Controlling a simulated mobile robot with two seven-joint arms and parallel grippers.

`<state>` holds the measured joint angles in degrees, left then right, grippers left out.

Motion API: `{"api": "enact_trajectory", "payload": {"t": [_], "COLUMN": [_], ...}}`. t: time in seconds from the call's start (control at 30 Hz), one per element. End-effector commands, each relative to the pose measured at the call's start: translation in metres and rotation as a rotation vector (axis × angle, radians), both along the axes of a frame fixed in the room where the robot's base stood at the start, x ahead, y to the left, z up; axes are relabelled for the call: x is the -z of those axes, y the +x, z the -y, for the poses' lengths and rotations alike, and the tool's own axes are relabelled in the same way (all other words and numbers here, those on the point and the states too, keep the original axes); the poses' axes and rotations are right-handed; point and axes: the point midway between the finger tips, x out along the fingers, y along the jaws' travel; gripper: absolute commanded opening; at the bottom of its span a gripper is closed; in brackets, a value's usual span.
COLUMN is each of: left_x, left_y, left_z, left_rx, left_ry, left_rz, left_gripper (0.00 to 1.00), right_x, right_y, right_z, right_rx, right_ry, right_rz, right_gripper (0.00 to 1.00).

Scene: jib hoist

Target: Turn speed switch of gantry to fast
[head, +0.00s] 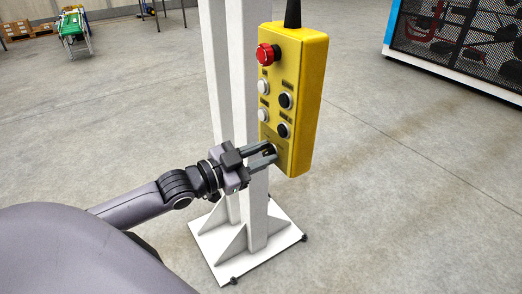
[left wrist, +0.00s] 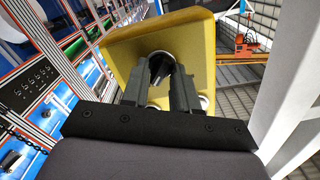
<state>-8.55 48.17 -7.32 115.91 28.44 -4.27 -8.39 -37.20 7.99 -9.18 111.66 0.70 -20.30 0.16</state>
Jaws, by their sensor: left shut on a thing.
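The yellow control pendant (head: 300,100) hangs upright in front of a white post. It has a red mushroom button (head: 267,54) at the top and white and black push buttons below. My left gripper (head: 272,153) is at the pendant's lower end, shut on the speed switch, which is mostly hidden by the fingers. In the left wrist view the fingers (left wrist: 170,88) close around the dark switch knob (left wrist: 160,66) on the yellow pendant face (left wrist: 120,50). The knob's setting cannot be read. My right gripper is not in view.
The white post (head: 256,200) stands close behind the pendant on a white base plate (head: 215,250) with gussets. A blue-and-white framed mesh cage (head: 455,45) is at the upper right. A green cart (head: 73,27) stands far left. The grey floor around is clear.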

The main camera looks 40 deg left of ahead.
Motion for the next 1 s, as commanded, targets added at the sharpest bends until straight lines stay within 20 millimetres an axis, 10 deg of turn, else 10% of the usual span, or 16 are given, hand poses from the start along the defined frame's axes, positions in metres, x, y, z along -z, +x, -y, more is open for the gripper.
{"api": "enact_trajectory", "payload": {"t": [0.77,0.8,0.83,1.0], "left_x": [0.0004,0.0004,0.0004,0.0004], "left_y": [-0.0003,-0.0003,-0.0003,-0.0002], "left_z": [0.0006,0.0006,0.0006,0.0005], "left_rx": [0.0,0.0,0.0,0.0], "left_ry": [0.09,0.09,0.089,0.088], "left_rz": [0.037,0.037,0.037,0.036], "left_gripper": [0.0,0.42,0.51,0.54], "right_x": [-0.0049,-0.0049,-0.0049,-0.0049], "right_y": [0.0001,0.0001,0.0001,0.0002], "right_z": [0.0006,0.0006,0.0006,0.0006], "right_rx": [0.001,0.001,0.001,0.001], "right_ry": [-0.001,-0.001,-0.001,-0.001], "right_rz": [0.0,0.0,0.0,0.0], "right_gripper": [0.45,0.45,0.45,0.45]}}
